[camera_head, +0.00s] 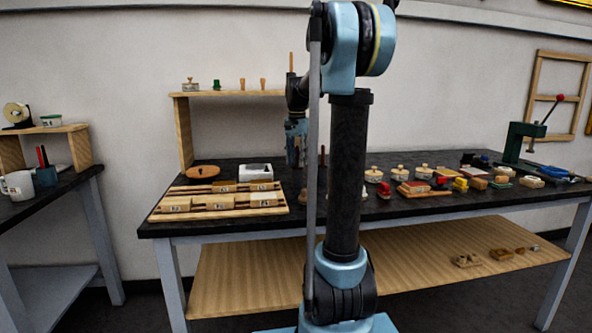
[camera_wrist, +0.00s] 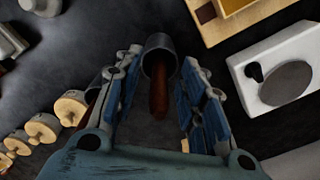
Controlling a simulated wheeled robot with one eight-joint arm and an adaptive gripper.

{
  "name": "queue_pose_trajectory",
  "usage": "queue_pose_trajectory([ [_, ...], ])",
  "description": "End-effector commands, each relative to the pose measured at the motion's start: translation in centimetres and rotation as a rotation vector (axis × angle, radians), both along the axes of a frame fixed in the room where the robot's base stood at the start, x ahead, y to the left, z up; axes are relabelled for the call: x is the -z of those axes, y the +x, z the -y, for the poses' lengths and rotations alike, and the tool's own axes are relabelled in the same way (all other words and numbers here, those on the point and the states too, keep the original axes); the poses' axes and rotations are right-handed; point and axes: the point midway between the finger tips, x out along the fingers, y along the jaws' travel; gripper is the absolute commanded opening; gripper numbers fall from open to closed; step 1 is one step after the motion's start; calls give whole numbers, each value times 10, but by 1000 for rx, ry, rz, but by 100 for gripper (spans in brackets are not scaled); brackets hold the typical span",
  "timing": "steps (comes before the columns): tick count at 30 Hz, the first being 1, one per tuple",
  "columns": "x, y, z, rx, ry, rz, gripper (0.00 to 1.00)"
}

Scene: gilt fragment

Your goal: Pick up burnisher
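A reddish-brown rounded handle (camera_wrist: 159,92), which may be the burnisher, shows between my fingers in the wrist view. Its far end meets a dark grey cylinder (camera_wrist: 160,46); I cannot tell whether this is a holder or part of the tool. My gripper (camera_wrist: 162,62) is open, with one finger on each side of the handle and a visible gap to each. In the head view my gripper (camera_head: 296,160) points down over the black workbench (camera_head: 330,235). My arm hides part of the bench there, and the handle cannot be made out clearly.
Several round wooden pieces (camera_wrist: 72,106) stand left in the wrist view. A white block with a round recess (camera_wrist: 285,80) and a wooden tray (camera_wrist: 218,32) are at right. In the head view, a green press (camera_head: 520,140) stands at the bench's right end.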

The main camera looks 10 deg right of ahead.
Motion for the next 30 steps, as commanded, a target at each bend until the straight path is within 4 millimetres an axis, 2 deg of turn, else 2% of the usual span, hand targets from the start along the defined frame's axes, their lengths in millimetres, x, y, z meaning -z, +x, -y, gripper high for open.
queue_pose_trajectory([
  [3, 7, 0, 0, 0, 0, 0, 37],
  [10, 7, 0, 0, 0, 0, 0, 37],
  [15, 7, 0, 0, -1, 0, 0, 0],
  [26, 6, 0, -1, -2, 0, 0, 0],
  [30, -1, 0, -1, -2, 0, 0, 0],
])
